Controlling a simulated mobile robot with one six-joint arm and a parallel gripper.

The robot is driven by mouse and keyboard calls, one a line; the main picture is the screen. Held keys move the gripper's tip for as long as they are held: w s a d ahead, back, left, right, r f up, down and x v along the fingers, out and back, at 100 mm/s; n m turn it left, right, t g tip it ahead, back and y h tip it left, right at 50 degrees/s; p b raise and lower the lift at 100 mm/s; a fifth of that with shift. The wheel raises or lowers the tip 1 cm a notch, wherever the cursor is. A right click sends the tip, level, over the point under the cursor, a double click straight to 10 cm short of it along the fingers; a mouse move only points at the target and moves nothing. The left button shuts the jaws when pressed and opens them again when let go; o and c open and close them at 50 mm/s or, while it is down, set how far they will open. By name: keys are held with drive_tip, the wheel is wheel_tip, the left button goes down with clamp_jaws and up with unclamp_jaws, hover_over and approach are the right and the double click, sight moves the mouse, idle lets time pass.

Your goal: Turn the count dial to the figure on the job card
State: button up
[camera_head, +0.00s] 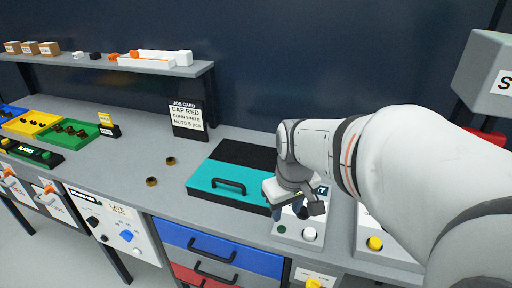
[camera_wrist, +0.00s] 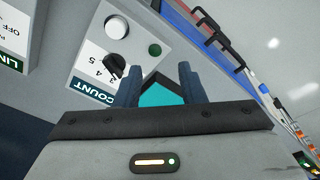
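The count panel (camera_wrist: 88,76), lettered COUNT, shows upside down in the wrist view. Its black dial (camera_wrist: 115,66) has figures including 3, 4 and 5 beside it; I cannot tell which one it points to. A white button (camera_wrist: 117,27) and a green lamp (camera_wrist: 154,49) sit on the same panel. My gripper (camera_wrist: 160,68) is open and empty, with one finger close beside the dial; contact cannot be told. In the head view my gripper (camera_head: 289,212) hangs over the panel and hides the dial.
A teal case (camera_head: 228,185) with a handle lies left of my gripper. The panel with a yellow button (camera_head: 375,244) is to the right. Two brass nuts (camera_head: 161,171) lie on the open bench. Coloured trays (camera_head: 70,133) and a shelf (camera_head: 110,63) are further left.

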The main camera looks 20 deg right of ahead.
sight(303, 211)
drive_tip(key=w+d+n+p, duration=0.1)
drive_tip(key=w+d, duration=0.1)
drive_tip(key=w+d+n+g+p, duration=0.1)
drive_tip(key=w+d, duration=0.2)
drive_tip(key=w+d+f+n, duration=0.1)
drive_tip(key=w+d, duration=0.2)
drive_tip(key=shift+g+p, duration=0.3)
drive_tip(key=shift+p, duration=0.1)
drive_tip(key=shift+w+d+f, duration=0.1)
drive_tip(key=shift+d+f, duration=0.05)
drive_tip(key=shift+f, duration=0.1)
wheel_tip(303, 211, down, 8)
drive_tip(key=shift+r+p, duration=0.25)
drive_tip(key=shift+p, duration=0.05)
drive_tip(key=shift+c, duration=0.4)
clamp_jaws()
